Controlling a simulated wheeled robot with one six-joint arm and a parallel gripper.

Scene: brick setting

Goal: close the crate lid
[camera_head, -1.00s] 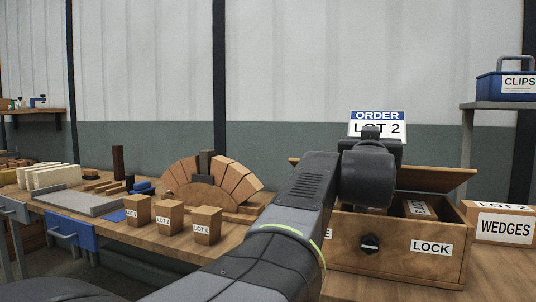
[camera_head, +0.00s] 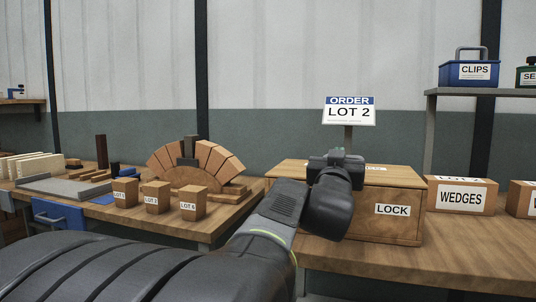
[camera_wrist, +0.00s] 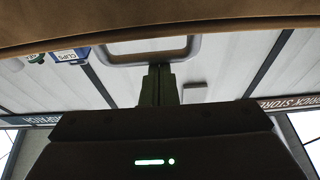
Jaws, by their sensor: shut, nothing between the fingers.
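The wooden crate (camera_head: 368,228) stands on the bench with a LOCK label on its front. Its lid (camera_head: 292,169) lies flat across the top, with no gap visible along the part that shows. My gripper (camera_head: 337,155) is over the lid, and my wrist hides part of the crate's front and the lid's front edge. Whether it touches the lid cannot be told. In the wrist view my gripper (camera_wrist: 158,70) is shut and empty. A grey loop-shaped handle (camera_wrist: 150,57) and a brown wooden edge (camera_wrist: 150,20) lie beyond the fingertips.
The ORDER LOT 2 sign (camera_head: 349,111) stands behind the crate. A WEDGES box (camera_head: 461,196) is at its right, below a shelf (camera_head: 500,92) with a blue CLIPS box (camera_head: 468,72). Lot blocks (camera_head: 157,196) and a brick arch (camera_head: 190,165) are at left. The front right bench is clear.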

